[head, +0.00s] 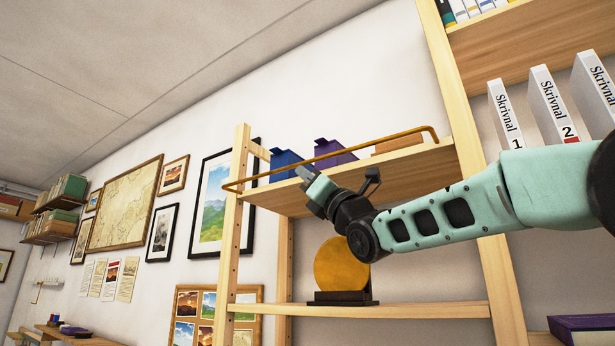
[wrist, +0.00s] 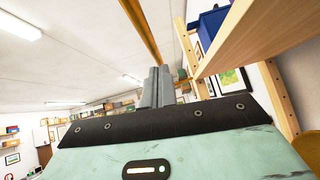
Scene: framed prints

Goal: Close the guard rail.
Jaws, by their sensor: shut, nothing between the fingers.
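The guard rail (head: 330,154) is a thin orange-brown bar with bent ends, running along the front of the upper shelf (head: 405,163). Its left end shows in front of the left post and its right end curves down near the right post. In the wrist view the rail (wrist: 143,30) runs from the top edge down to behind my fingertips, with a gap between it and the shelf board (wrist: 265,40) on the right. My gripper (head: 305,173) is shut and empty, close to the rail near the shelf's left part. I cannot tell whether it touches the rail.
A blue holder (head: 284,162), a purple holder (head: 334,153) and a flat wooden piece (head: 399,144) sit on the upper shelf. A round golden object (head: 341,265) stands on the lower shelf (head: 420,311). White binders (head: 546,105) stand at right. Framed prints hang on the left wall.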

